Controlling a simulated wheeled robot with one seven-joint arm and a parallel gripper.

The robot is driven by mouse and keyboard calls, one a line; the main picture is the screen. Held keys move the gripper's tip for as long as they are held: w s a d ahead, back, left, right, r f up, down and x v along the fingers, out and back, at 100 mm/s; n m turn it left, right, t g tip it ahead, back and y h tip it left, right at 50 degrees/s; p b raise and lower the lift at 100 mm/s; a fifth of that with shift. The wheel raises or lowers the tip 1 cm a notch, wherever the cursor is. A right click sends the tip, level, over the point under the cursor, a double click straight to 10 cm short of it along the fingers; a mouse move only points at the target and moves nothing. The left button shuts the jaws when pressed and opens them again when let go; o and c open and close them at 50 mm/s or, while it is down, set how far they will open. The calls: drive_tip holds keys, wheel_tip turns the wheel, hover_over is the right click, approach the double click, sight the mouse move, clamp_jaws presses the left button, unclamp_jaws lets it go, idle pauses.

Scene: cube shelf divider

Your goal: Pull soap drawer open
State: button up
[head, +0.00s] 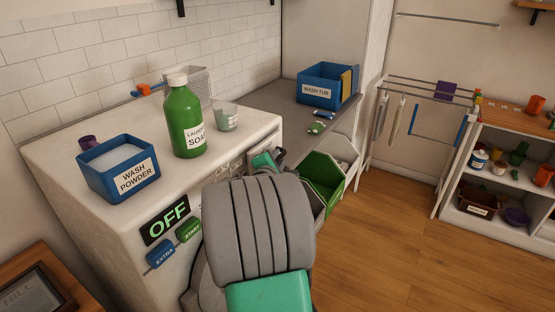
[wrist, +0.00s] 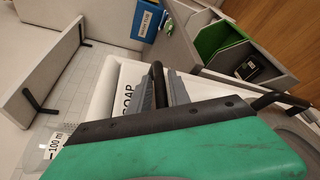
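The soap drawer (wrist: 125,101) shows in the wrist view as a white front with the label SOAP, partly covered by my gripper. Its black bar handle (wrist: 158,72) stands between the two grey fingers of my gripper (wrist: 163,90). The fingers lie close on either side of the handle; whether they press on it cannot be told. In the head view, my gripper (head: 262,161) is at the front of the white washing machine (head: 60,160), mostly hidden behind my own wrist. The drawer front is largely hidden there too, and how far it stands out is unclear.
A green soap bottle (head: 185,128), a blue wash powder box (head: 120,172) and a measuring cup (head: 226,117) stand on the machine. A green bin (head: 322,180) stands out to its right. A blue wash tub (head: 322,87) is on the grey counter. Floor at right is clear.

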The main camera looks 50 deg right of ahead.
drive_tip(key=shift+c, duration=0.3)
clamp_jaws()
idle(1.0)
